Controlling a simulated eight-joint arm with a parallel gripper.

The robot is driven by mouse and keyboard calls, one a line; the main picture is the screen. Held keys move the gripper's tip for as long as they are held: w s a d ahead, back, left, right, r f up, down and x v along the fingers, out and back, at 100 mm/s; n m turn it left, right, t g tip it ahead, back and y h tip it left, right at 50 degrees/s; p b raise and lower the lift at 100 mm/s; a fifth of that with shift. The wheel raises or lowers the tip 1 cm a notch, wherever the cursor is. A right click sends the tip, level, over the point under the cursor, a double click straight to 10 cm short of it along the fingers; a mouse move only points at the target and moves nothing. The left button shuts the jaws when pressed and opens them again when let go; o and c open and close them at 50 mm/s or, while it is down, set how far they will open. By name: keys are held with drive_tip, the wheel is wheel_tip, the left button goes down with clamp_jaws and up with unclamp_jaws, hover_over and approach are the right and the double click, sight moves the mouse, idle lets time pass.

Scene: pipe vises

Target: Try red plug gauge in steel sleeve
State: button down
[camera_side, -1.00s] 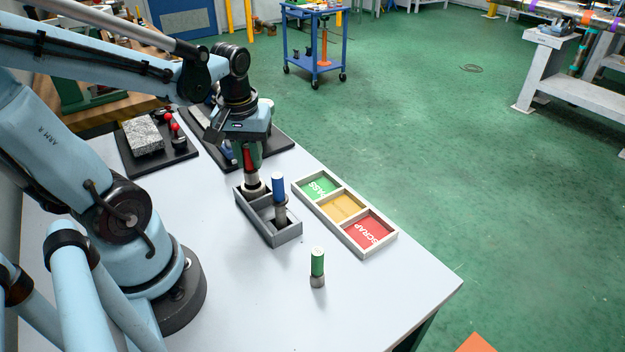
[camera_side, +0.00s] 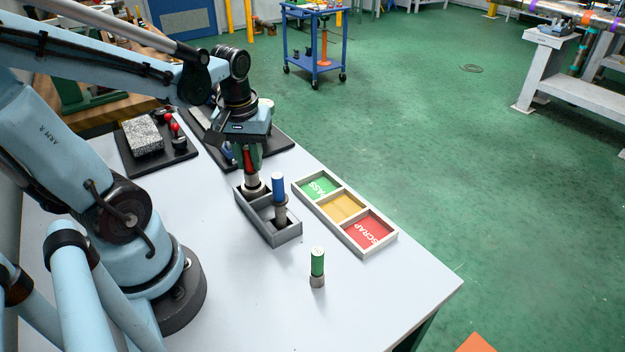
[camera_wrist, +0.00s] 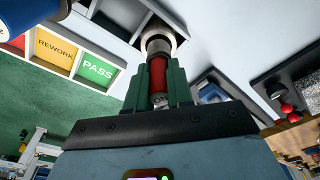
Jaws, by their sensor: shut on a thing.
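The red plug gauge (camera_side: 249,161) is upright in my gripper (camera_side: 248,158), its red handle between the green fingers. In the wrist view my gripper (camera_wrist: 158,88) is shut on the red handle (camera_wrist: 158,76). The gauge's steel end meets the round mouth of the steel sleeve (camera_wrist: 158,36). This sleeve (camera_side: 254,190) is in the far compartment of the grey two-part holder (camera_side: 283,239). The steel end looks lined up with the bore and at least at its mouth; how deep it sits I cannot tell.
A blue-handled gauge (camera_side: 278,190) stands in the near compartment, close to my gripper. A green-handled gauge (camera_side: 317,264) stands on the table in front. A sorting tray (camera_side: 384,239) with green PASS, yellow REWORK and red SCRAP sections lies to the right.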

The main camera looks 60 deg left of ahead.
drive_tip(key=shift+f, duration=0.5)
idle(0.4)
drive_tip(key=c, duration=1.3)
unclamp_jaws()
